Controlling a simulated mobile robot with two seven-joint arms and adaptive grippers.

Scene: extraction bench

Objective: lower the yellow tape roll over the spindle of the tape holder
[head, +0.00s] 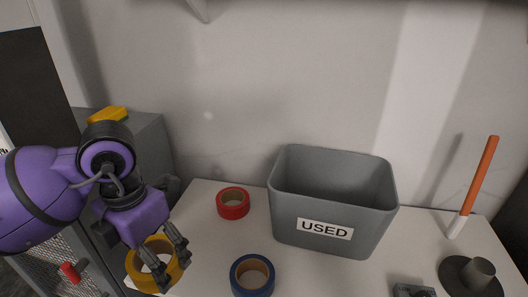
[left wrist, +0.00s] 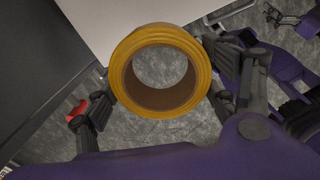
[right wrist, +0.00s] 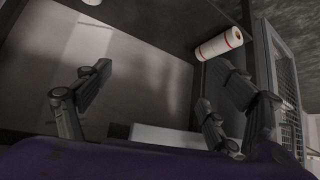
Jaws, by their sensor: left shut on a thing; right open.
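The yellow tape roll (head: 133,266) is held in my left gripper (head: 167,264) at the left front of the white bench. In the left wrist view the roll (left wrist: 119,72) sits between the fingers (left wrist: 160,95), its open hole facing the camera and grey floor showing through. The tape holder appears to be the dark round base (head: 455,284) with a short upright spindle (head: 482,268) at the far right of the bench, well away from the roll. My right gripper (right wrist: 158,98) is open and empty; it is not in the head view.
A red tape roll (head: 233,203) and a blue one (head: 252,275) lie on the bench (head: 205,240). A grey bin (head: 325,215) marked USED stands between roll and holder. An orange stick with a white end (head: 480,177) stands behind the holder. A small dark object (head: 413,291) lies beside it.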

